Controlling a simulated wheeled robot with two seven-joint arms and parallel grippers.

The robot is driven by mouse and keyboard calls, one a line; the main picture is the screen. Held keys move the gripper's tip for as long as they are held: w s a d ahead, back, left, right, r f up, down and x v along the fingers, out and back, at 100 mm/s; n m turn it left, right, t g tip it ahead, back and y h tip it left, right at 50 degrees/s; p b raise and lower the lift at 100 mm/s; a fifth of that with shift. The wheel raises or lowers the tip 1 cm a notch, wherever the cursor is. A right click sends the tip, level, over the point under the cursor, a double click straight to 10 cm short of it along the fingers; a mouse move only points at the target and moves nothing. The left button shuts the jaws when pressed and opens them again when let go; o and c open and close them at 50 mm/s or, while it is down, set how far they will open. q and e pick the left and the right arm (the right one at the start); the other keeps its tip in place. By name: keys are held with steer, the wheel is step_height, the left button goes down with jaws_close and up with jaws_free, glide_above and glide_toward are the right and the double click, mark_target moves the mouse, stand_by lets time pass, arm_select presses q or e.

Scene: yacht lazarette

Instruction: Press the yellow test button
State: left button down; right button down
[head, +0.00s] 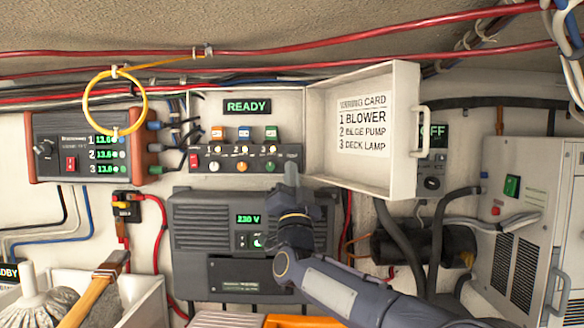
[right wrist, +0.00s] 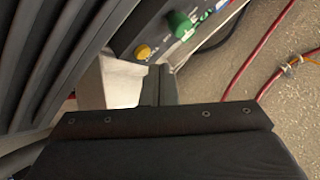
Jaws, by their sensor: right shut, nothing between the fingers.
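A dark control panel (head: 245,158) is on the back wall, under a green READY display. Its lower row has a yellow round button (head: 242,166) in the middle and a green one (head: 270,166) to its right. In the right wrist view a yellow round button (right wrist: 145,51) shows just beyond my fingers, with a green knob (right wrist: 180,24) farther up. My right gripper (head: 291,172) is shut and empty. It points up at the panel's right end, in front of the wall. I cannot tell whether it touches anything. My left gripper is in neither view.
An open white cover door (head: 403,165) with a wiring card stands right of the panel. A grey inverter (head: 190,225) sits below the panel and a charger (head: 85,145) to the left. A yellow cable loop (head: 88,100) hangs at upper left. A mallet (head: 95,290) lies at lower left.

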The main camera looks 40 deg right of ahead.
steer(key=shift+w+d, duration=0.1)
stand_by(0.6)
steer(key=shift+w+d+b, duration=0.2)
steer(key=shift+w+b, duration=0.05)
steer(key=shift+b, duration=0.05)
stand_by(0.3)
steer(key=shift+d+r, duration=0.1)
steer(key=shift+r, duration=0.2)
stand_by(0.4)
